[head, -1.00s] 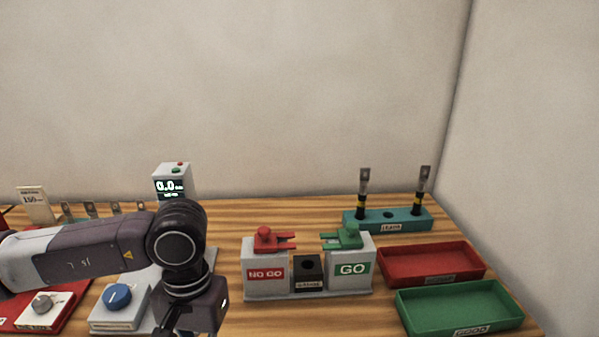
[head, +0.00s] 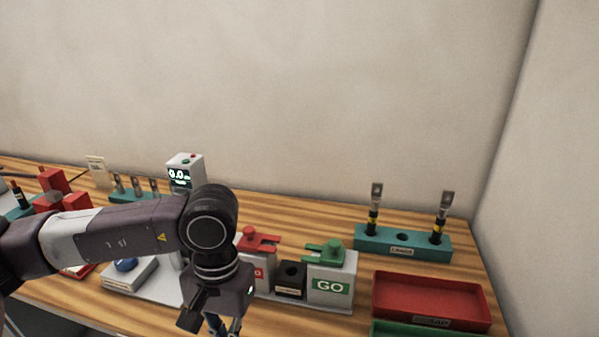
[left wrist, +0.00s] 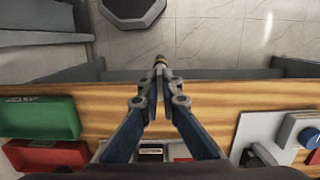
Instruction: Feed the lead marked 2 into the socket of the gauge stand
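The gauge stand (head: 330,287) has a NO GO block with a red clamp, a GO block with a green clamp and a black socket block (head: 290,279) between them. My left gripper (head: 222,329) is in front of the stand's left side and covers part of the NO GO block. In the left wrist view its fingers (left wrist: 160,82) are closed together around a small dark piece with a tan band (left wrist: 160,61), which looks like a lead; its number is not visible. The socket block shows in the left wrist view (left wrist: 150,151), behind the fingers. My right gripper is out of view.
A teal rack (head: 420,251) at the back right holds two upright leads with an empty hole between. A red tray (head: 431,298) and a green tray (left wrist: 40,117) lie right of the stand. A meter (head: 187,170) and a blue-knob box (head: 128,274) are left.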

